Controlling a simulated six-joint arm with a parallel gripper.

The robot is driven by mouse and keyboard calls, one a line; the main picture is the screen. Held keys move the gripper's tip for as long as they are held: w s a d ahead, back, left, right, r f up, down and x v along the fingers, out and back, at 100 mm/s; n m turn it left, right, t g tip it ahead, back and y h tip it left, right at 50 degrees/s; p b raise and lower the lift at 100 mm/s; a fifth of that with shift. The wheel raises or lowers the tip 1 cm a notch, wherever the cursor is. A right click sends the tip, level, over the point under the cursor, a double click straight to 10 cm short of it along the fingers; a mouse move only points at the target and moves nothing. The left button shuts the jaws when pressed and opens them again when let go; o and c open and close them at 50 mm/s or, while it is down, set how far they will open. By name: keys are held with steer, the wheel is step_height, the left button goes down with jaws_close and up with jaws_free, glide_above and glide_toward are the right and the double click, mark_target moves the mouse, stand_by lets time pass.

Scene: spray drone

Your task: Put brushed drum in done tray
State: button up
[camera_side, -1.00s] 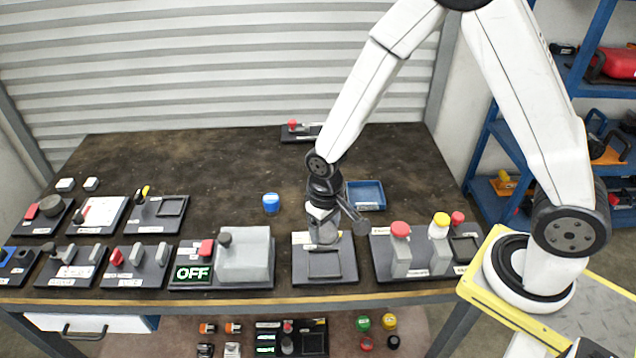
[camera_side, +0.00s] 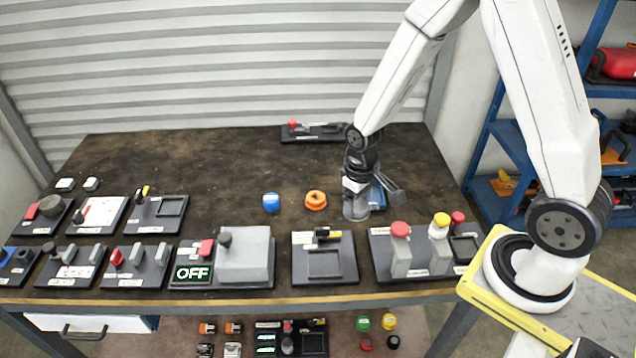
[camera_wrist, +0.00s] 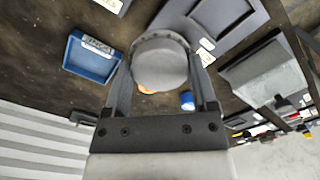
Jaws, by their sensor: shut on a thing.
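My gripper (camera_side: 357,192) is shut on a grey round drum (camera_wrist: 160,64), held between its two fingers. In the side view the drum (camera_side: 355,211) hangs below my gripper at the left front of the blue tray (camera_side: 378,198). My gripper hides much of that tray there. In the wrist view the blue tray (camera_wrist: 68,62) bears a white label, looks empty and lies left of the drum, apart from it in the picture. The drum's height above the table is hard to tell.
An orange ring-like part (camera_side: 315,200) and a blue part (camera_side: 271,202) stand left of the drum. A dark station (camera_side: 324,262) with a square recess is in front. A station with red and yellow knobs (camera_side: 420,252) is at front right. The table behind is mostly clear.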

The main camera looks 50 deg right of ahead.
steer(key=s+d+r, duration=0.1)
steer(key=s+d, duration=0.4)
steer(key=d, duration=0.6)
steer(key=shift+s+d, duration=0.15)
steer(key=shift+s, duration=0.1)
steer(key=shift+w, duration=0.1)
glide_toward(377, 202)
steer(key=shift+w+a+f, duration=0.3)
steer(key=shift+w+f, duration=0.2)
steer(key=shift+w, duration=0.05)
steer(key=shift+w+a+f, duration=0.3)
steer(key=shift+w+f, duration=0.2)
steer(key=shift+w, duration=0.05)
steer(key=shift+w+d+f, duration=0.15)
steer(key=shift+w+f, duration=0.3)
steer(key=shift+w+d+f, duration=0.1)
steer(key=shift+w+f, duration=0.2)
steer(key=shift+f, duration=1.55)
